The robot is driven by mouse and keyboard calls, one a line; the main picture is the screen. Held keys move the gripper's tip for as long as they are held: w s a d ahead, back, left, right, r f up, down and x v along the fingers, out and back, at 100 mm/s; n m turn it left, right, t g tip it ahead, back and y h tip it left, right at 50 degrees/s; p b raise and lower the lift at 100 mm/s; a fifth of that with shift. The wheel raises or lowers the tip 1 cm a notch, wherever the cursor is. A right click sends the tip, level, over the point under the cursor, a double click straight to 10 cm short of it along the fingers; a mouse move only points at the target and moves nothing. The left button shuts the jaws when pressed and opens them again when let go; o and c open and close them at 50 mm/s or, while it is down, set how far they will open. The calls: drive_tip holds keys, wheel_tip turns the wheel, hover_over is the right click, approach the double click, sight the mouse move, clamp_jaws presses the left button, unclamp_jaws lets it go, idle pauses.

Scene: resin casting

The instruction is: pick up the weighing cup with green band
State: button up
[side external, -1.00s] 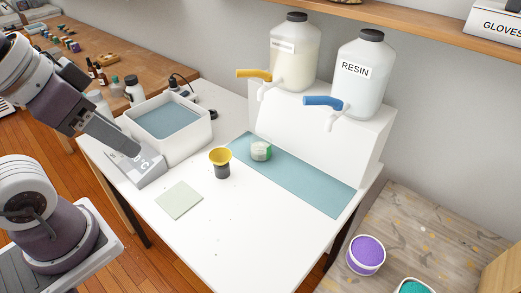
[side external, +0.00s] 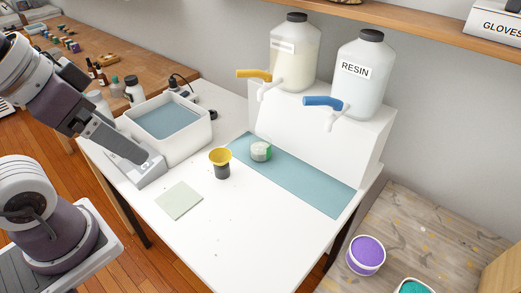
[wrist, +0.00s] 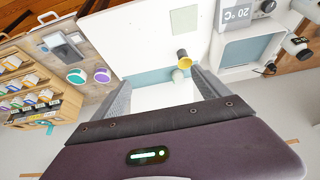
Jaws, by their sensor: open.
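The weighing cup with green band (side external: 260,152) is a small whitish cup with a green patch on its side. It stands on the teal mat (side external: 310,185) in front of the dispenser stand. In the wrist view the cup (wrist: 177,75) shows small, between the fingers but well beyond them. My gripper (wrist: 162,77) is open and empty. In the side view its end (side external: 143,160) is at the left, over the grey 20 °C device, well away from the cup.
A yellow-topped dark cup (side external: 220,163) stands just left of the green-banded cup. A white tub (side external: 188,147) is near my gripper. Blue (side external: 322,101) and yellow (side external: 254,74) taps overhang behind. A pale green square (side external: 179,200) lies in front; the table's front right is clear.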

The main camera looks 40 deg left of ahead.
sight(270, 142)
drive_tip(key=w+d+r+n+h, duration=0.3)
drive_tip(key=w+r+n+h, duration=0.1)
drive_tip(key=w+n, duration=0.4)
drive_tip(key=w+d+r+n+h, duration=0.2)
drive_tip(key=w+r+n+h, duration=0.15)
drive_tip(key=w+n, duration=0.45)
drive_tip(key=w+a+f+n+t, duration=0.3)
drive_tip(key=w+a+n+t, duration=0.3)
drive_tip(key=w+a+n, duration=0.95)
drive_tip(key=w+f+m, duration=0.1)
drive_tip(key=f, duration=0.9)
drive_tip(key=w+f, duration=0.1)
drive_tip(key=f, duration=0.9)
drive_tip(key=w+f+m, duration=0.1)
drive_tip(key=f, duration=1)
drive_tip(key=shift+w+d+m+g, duration=0.15)
drive_tip(key=shift+d+m+g, duration=0.2)
drive_tip(key=shift+d+g, duration=0.05)
drive_tip(key=x, duration=0.7)
drive_tip(key=shift+d, duration=0.25)
drive_tip(key=shift+h, duration=0.25)
drive_tip(key=c, duration=1.7)
